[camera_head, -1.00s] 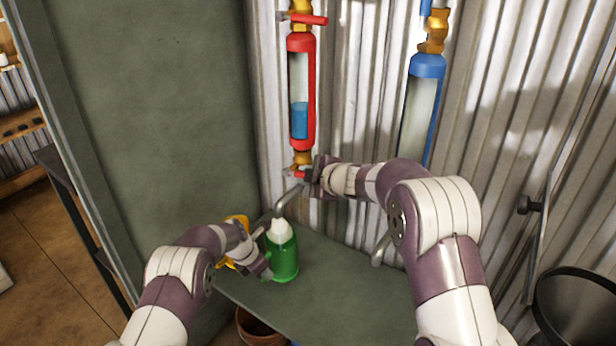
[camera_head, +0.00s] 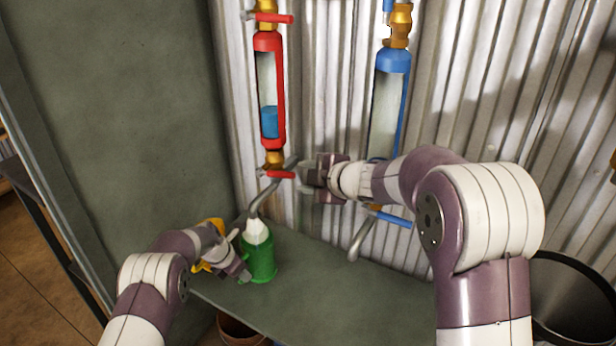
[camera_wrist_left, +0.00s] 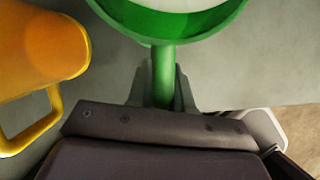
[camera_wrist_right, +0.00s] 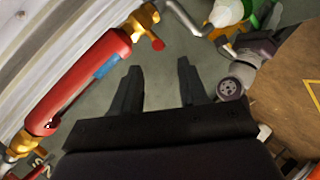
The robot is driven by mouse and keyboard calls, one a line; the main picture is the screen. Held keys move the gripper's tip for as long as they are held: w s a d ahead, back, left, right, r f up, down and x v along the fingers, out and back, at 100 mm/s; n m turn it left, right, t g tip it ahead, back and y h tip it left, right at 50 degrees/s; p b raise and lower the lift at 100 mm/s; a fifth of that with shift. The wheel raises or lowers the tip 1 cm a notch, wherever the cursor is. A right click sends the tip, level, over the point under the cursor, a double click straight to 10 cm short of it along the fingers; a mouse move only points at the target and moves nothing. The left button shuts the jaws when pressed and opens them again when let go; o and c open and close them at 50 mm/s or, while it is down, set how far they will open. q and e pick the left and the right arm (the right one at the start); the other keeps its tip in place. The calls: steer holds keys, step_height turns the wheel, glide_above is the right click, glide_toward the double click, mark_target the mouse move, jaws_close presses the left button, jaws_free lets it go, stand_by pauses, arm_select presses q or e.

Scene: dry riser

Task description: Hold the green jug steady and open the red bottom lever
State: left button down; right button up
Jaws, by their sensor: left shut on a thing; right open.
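The green jug (camera_head: 259,262) with a white top stands on the grey shelf under the curved pipe (camera_head: 262,195). My left gripper (camera_head: 242,272) is shut on its handle; the left wrist view shows the green handle (camera_wrist_left: 163,75) between the fingers, below the jug's rim (camera_wrist_left: 170,32). The red bottom lever (camera_head: 277,174) sits below the red tube and points right. My right gripper (camera_head: 306,178) is open and empty, just right of the lever and apart from it. In the right wrist view the lever (camera_wrist_right: 157,44) lies ahead of the open fingers (camera_wrist_right: 158,85).
The red tube (camera_head: 270,95) holds blue liquid; its red top lever (camera_head: 272,17) is above. A blue tube (camera_head: 389,100) with a blue lever (camera_head: 393,219) stands right. A yellow jug (camera_wrist_left: 45,45) is beside the green one. A dark bin (camera_head: 575,300) is at lower right.

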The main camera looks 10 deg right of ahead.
mark_target(281, 175)
steer(key=shift+s, duration=0.1)
